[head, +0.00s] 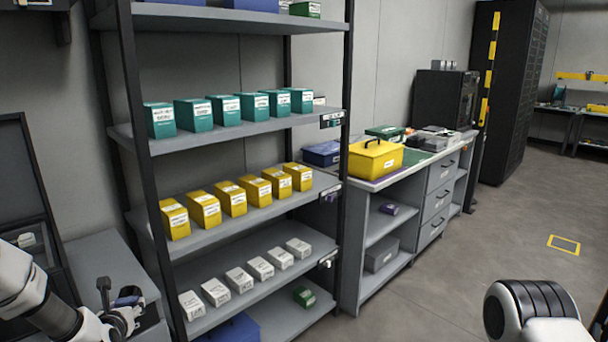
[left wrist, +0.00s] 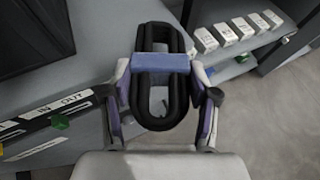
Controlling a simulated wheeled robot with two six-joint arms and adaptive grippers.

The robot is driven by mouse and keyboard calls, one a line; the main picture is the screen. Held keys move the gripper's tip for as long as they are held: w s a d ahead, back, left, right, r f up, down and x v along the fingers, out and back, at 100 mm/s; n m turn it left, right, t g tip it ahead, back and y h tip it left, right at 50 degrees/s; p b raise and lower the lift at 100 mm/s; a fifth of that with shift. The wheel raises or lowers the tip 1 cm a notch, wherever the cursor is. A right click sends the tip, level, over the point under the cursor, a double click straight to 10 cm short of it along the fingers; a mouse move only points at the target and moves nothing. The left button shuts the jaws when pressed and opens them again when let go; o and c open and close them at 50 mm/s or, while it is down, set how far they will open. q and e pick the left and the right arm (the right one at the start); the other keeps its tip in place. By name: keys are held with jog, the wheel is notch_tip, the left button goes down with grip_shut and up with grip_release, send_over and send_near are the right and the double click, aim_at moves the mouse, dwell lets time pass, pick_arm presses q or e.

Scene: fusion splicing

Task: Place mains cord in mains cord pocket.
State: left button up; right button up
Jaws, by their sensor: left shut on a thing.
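The mains cord (left wrist: 141,92) is a black coil bound by a blue-violet band, seen in the left wrist view. My left gripper (left wrist: 160,75) is shut on it, with one finger on each side of the band. In the head view my left gripper (head: 122,312) is at the lower left, beside a grey cabinet top. The cord shows there as a small dark loop (head: 104,290). I cannot make out a mains cord pocket in either view. My right gripper is out of view; only part of my right arm shows at the lower right.
A shelf rack holds teal boxes (head: 203,115), yellow boxes (head: 205,210) and white boxes (head: 238,281). A counter (head: 420,165) to its right carries a yellow toolbox (head: 375,158). In the left wrist view a ledge labelled IN and OUT (left wrist: 55,110) lies left of the gripper. Floor at right is open.

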pick_arm(q)
jog(key=s+d+f+m+h, duration=0.2)
jog(key=s+d+m+h, duration=0.25)
jog(key=d, duration=0.35)
jog(key=s+d+f+m+h, duration=0.3)
jog(key=d+m+h, duration=0.25)
jog(key=d, duration=0.25)
jog(key=s+d+r+m+g+h, duration=0.3)
jog(key=s+d+m+g+h, duration=0.1)
jog(key=s+d, duration=0.6)
jog(key=shift+s+d+m+g+h+p, duration=0.3)
jog(key=shift+d+m+h, duration=0.5)
jog(key=shift+d+h, duration=0.35)
jog(key=shift+a+y, duration=0.15)
jog(key=shift+y, duration=0.1)
